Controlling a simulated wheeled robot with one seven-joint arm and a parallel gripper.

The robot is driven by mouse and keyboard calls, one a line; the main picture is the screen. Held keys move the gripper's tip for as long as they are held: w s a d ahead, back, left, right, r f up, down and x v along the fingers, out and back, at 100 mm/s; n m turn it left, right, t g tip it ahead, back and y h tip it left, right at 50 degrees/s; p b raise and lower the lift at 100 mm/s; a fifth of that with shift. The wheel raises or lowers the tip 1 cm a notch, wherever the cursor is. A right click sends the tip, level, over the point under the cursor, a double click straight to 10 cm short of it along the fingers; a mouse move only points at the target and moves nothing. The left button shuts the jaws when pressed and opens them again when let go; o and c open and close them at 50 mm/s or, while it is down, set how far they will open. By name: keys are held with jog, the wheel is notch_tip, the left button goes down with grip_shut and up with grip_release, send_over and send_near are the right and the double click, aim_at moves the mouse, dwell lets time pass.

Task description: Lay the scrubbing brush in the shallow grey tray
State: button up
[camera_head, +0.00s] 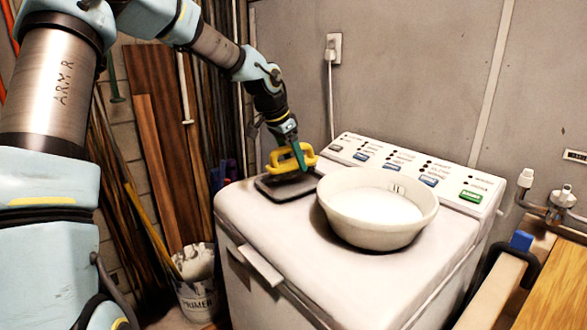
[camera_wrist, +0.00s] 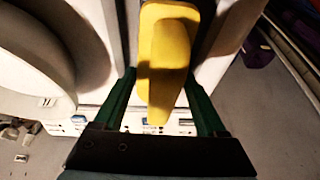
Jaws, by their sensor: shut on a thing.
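The yellow scrubbing brush (camera_head: 291,159) is in my gripper (camera_head: 299,156), over the shallow grey tray (camera_head: 284,186) on the left of the white washing machine's top. In the wrist view the yellow brush (camera_wrist: 165,60) stands between the two green fingers of my gripper (camera_wrist: 160,85). My gripper is shut on the brush. The brush's underside is very close to the tray; I cannot tell whether it touches. The tray looks otherwise empty where it shows.
A large white bowl (camera_head: 377,206) stands on the washing machine (camera_head: 300,240), just right of the tray. The control panel (camera_head: 410,170) rises behind it. A primer bucket (camera_head: 196,293) and wooden boards (camera_head: 160,150) are on the left.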

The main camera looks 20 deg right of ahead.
aim_at(290, 163)
jog(key=shift+f, duration=1.65)
jog(key=shift+f, duration=0.15)
jog(key=o, duration=1.5)
jog(key=shift+o, duration=0.2)
